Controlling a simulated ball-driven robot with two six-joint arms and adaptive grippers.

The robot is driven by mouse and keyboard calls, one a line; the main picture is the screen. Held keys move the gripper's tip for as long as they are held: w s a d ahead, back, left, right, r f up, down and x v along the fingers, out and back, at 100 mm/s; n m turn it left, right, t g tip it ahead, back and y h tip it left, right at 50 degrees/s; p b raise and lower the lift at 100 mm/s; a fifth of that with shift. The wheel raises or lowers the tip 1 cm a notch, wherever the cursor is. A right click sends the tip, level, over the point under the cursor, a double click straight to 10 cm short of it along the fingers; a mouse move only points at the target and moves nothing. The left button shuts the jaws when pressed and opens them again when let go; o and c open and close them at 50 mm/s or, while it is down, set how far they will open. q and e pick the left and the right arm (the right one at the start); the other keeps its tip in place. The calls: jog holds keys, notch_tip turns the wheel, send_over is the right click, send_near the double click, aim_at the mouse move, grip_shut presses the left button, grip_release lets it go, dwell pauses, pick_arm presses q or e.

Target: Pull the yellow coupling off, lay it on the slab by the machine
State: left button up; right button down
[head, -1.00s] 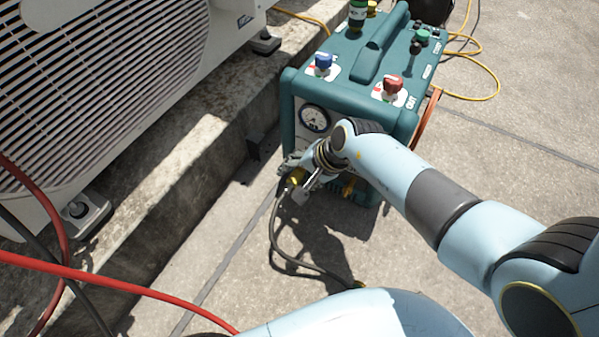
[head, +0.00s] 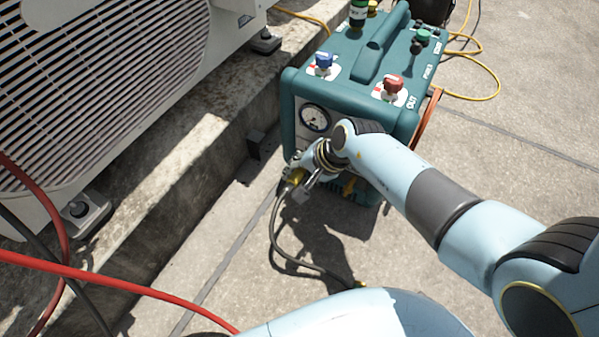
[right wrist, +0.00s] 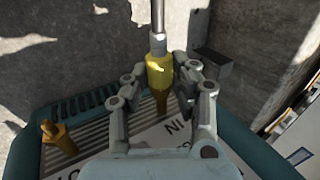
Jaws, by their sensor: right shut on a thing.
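The yellow coupling (head: 296,177) is at the front of the teal machine (head: 345,115), low down, with a dark hose (head: 283,245) running from it. In the right wrist view the coupling (right wrist: 159,72) is between the fingers of my right gripper (right wrist: 160,84), which is shut on it. A brass port (right wrist: 162,102) by the "IN" label lies directly in line with the coupling; I cannot tell whether they are still joined. In the head view my right gripper (head: 297,186) partly covers the coupling. The concrete slab (head: 235,262) lies beside the machine. My left gripper is not in view.
A second brass port (right wrist: 58,138) stands beside the held one. A condenser (head: 100,80) sits on a raised concrete kerb (head: 175,165) at left. Red hose (head: 130,287) crosses the lower left. Yellow hose (head: 485,85) lies behind the machine. Slab in front is mostly clear.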

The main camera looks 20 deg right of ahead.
jog(key=shift+s+a, duration=0.25)
dwell(0.3)
jog(key=shift+s+a+p, duration=0.4)
jog(key=shift+s+a, duration=0.25)
jog(key=shift+a, duration=0.2)
jog(key=shift+s+a+p, duration=0.35)
jog(key=shift+s+a, duration=0.25)
jog(key=shift+a, duration=0.2)
